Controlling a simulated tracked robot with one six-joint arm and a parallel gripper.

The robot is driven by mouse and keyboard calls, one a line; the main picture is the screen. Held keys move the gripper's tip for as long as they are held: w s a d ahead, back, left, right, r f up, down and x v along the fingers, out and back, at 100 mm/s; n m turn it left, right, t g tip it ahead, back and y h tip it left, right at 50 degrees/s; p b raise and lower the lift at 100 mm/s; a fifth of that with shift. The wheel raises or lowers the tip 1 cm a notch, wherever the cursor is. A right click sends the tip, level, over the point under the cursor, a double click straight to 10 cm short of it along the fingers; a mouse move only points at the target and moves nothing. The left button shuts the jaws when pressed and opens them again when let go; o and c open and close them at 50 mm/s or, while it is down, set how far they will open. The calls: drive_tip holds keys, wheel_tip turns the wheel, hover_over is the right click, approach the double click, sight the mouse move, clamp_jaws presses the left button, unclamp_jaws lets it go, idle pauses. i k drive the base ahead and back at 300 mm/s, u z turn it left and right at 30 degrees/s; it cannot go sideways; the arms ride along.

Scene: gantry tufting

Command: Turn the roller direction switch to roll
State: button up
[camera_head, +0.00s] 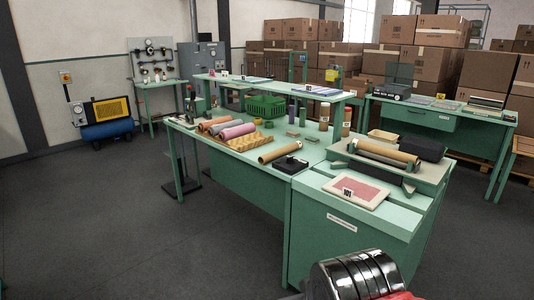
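I cannot make out a roller direction switch in the head view; it is hidden or too small to tell. A machine with a brown roller (388,153) lies across the top of the green cabinet (345,237) at the right front. A small black box (290,165) sits on the green bench to its left, beside a brown roll (280,152). No gripper fingers show. A black ribbed rounded part with red beside it is at the bottom edge, and I cannot tell if it belongs to my arm.
The green bench (222,158) holds several coloured rolls, a tan ridged tray (245,141) and a green crate (265,106). A framed red pad (356,191) lies on the cabinet. A blue compressor (105,130) stands far left. The grey floor at left is clear. Cartons fill the back.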

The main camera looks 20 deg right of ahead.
sight(289, 160)
drive_tip(key=u, duration=0.35)
drive_tip(key=i, duration=0.75)
drive_tip(key=u, duration=0.4)
drive_tip(key=i, duration=1.4)
drive_tip(key=z, duration=0.55)
drive_tip(key=i, duration=0.65)
drive_tip(key=z, duration=0.75)
drive_tip(key=i, duration=0.55)
drive_tip(key=z, duration=0.3)
